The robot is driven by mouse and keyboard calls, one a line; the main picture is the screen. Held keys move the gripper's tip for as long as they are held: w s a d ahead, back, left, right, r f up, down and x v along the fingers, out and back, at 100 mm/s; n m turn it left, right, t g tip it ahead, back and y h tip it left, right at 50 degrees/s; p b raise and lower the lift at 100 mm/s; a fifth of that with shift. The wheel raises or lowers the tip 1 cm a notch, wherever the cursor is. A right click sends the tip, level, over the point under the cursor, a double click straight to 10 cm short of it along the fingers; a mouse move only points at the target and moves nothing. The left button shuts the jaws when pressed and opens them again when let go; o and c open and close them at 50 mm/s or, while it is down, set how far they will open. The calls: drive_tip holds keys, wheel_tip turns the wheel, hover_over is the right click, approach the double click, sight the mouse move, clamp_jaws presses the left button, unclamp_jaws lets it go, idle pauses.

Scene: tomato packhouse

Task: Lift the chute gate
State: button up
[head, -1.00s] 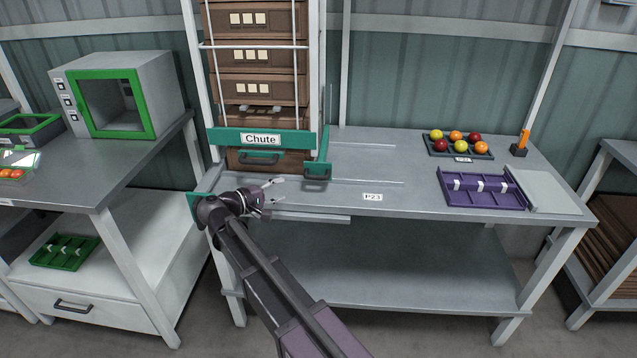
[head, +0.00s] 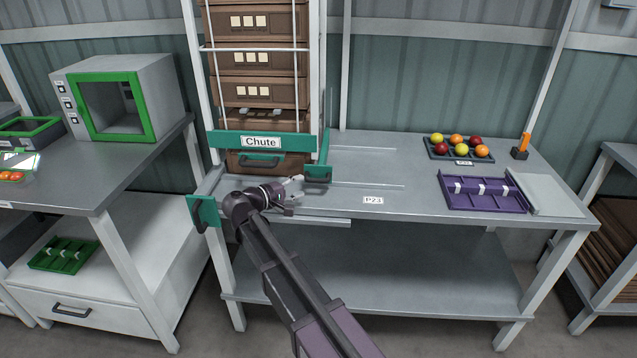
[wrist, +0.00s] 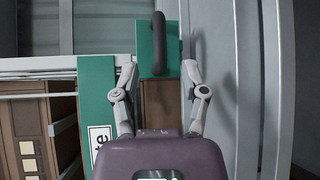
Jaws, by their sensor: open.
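The chute (head: 262,141) is a tall white frame with a green labelled crossboard, holding stacked brown crates. The chute gate appears to be the small green plate with a dark handle (head: 317,174) at the board's right end. In the wrist view the green plate (wrist: 147,62) and its dark upright handle (wrist: 159,38) lie straight ahead. My gripper (head: 298,186) is just in front of and below that handle in the head view. In the wrist view my gripper (wrist: 160,68) is open, one finger on each side of the plate, with nothing held; contact cannot be told.
A second green plate with a handle (head: 203,212) is at the bench's left front corner. The bench (head: 400,205) is clear in the middle. A dark tray of tomatoes (head: 458,155) and a purple tray (head: 480,205) lie to the right. A green-framed box (head: 115,105) stands left.

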sight(315, 182)
drive_tip(key=b+x, duration=0.1)
drive_tip(key=x, duration=0.6)
drive_tip(key=shift+w+d, duration=0.2)
clamp_jaws()
